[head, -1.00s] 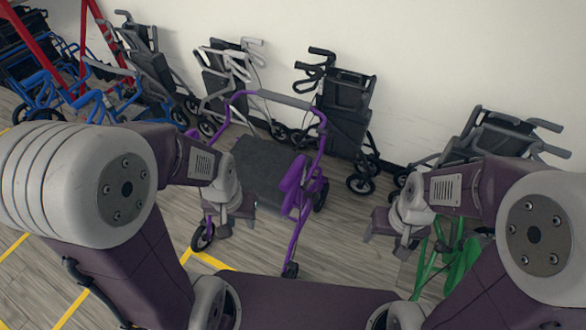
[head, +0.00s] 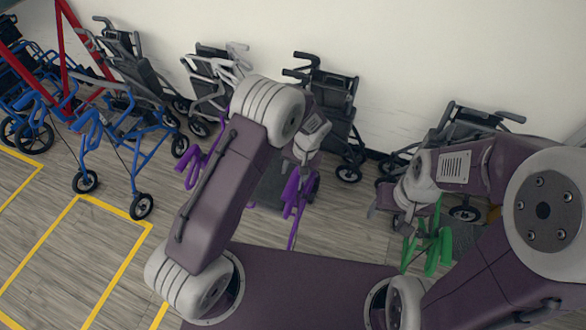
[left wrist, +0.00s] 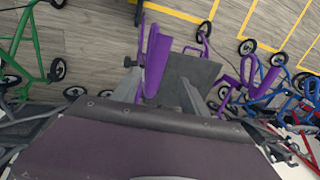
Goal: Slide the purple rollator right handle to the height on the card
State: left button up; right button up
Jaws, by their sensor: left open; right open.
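The purple rollator (head: 293,195) stands in the middle of the head view, largely hidden behind my left arm. My left gripper (head: 298,160) is over it, with its fingertips hard to make out. In the left wrist view my open left gripper (left wrist: 160,88) has two grey fingers, with a thick upright purple part (left wrist: 157,58) of the rollator showing between them; contact cannot be told. The dark seat (left wrist: 188,75) shows behind. The right handle cannot be singled out with certainty. No height card can be made out. My right gripper (head: 385,205) is open and empty, beside the green rollator.
A blue rollator (head: 125,140) stands at the left. White (head: 215,85) and black (head: 330,100) rollators line the wall. A green rollator (head: 430,245) and a grey one (head: 470,125) are at the right. Yellow floor lines (head: 130,218) mark clear floor at lower left.

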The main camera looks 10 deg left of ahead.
aim_at(292, 185)
pick_arm(q)
jog(key=f, duration=0.2)
jog(key=f+p, duration=0.1)
jog(key=f, duration=0.2)
jog(key=a+f+p, duration=0.1)
jog(key=f, duration=0.1)
jog(key=shift+s+f, duration=0.15)
jog(key=shift+f, duration=0.1)
jog(key=shift+a+f, duration=0.15)
jog(key=shift+f, duration=0.45)
grip_shut()
pick_arm(e)
notch_tip(292, 185, up, 3)
jog(key=shift+f, duration=0.1)
dwell(0.4)
